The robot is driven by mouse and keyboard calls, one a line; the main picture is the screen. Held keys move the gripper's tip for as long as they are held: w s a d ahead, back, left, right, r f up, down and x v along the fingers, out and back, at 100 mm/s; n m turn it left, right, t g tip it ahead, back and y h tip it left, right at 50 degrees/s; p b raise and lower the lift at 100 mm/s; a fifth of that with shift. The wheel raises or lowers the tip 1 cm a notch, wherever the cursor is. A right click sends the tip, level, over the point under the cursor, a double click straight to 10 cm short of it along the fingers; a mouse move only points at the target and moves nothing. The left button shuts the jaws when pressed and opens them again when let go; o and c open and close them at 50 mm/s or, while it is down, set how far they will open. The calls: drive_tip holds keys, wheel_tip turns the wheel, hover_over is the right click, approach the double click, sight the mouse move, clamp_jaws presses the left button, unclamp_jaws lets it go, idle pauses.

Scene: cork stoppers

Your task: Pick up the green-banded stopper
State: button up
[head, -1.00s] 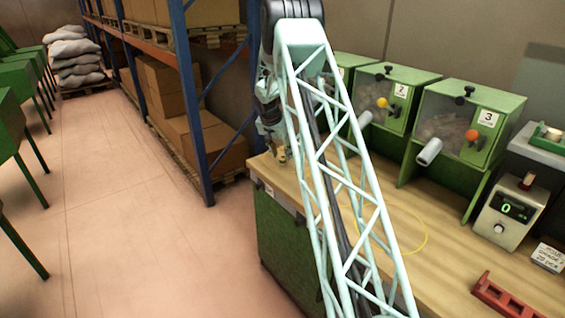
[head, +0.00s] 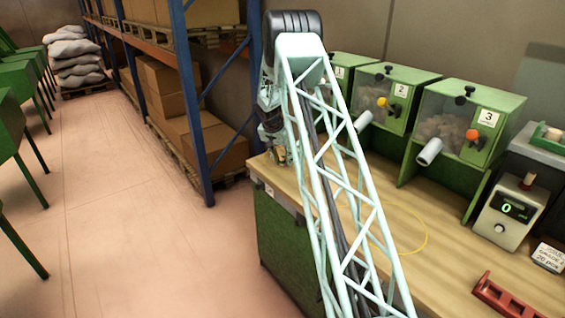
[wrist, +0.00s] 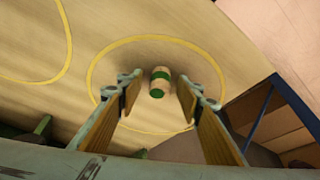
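The green-banded stopper (wrist: 159,82) shows in the wrist view, a pale cork cylinder with green bands. It lies on the wooden bench top (wrist: 185,28) inside a yellow circle (wrist: 160,38). My gripper (wrist: 158,86) is open, with one finger on each side of the stopper and a gap visible on both sides. In the head view my gripper (head: 280,155) is small at the bench's far left end, partly behind my arm. I cannot make out the stopper in the head view.
Green dispensers, one marked 2 (head: 398,98) and one marked 3 (head: 465,135), stand along the bench's back. A counter reading 0 (head: 510,210) and a red rack (head: 505,298) are at the right. Blue shelving (head: 192,110) with boxes stands just beyond the bench's left end.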

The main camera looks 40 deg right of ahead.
sight(284, 156)
drive_tip(key=shift+c, duration=0.7)
drive_tip(key=c, duration=0.6)
drive_tip(key=shift+o, duration=0.2)
drive_tip(key=shift+r, duration=0.1)
drive_tip(key=shift+r, duration=1.6)
drive_tip(key=shift+s+r, duration=0.1)
drive_tip(key=shift+s, duration=0.05)
drive_tip(key=s+a, duration=0.2)
drive_tip(key=s, duration=0.2)
drive_tip(key=s+a+r+b, duration=0.1)
drive_tip(key=s+a, duration=0.2)
drive_tip(key=s, duration=0.2)
drive_tip(key=s+a, duration=0.3)
drive_tip(key=s, duration=0.1)
drive_tip(key=shift+s+r, duration=0.2)
drive_tip(key=shift+s, duration=0.1)
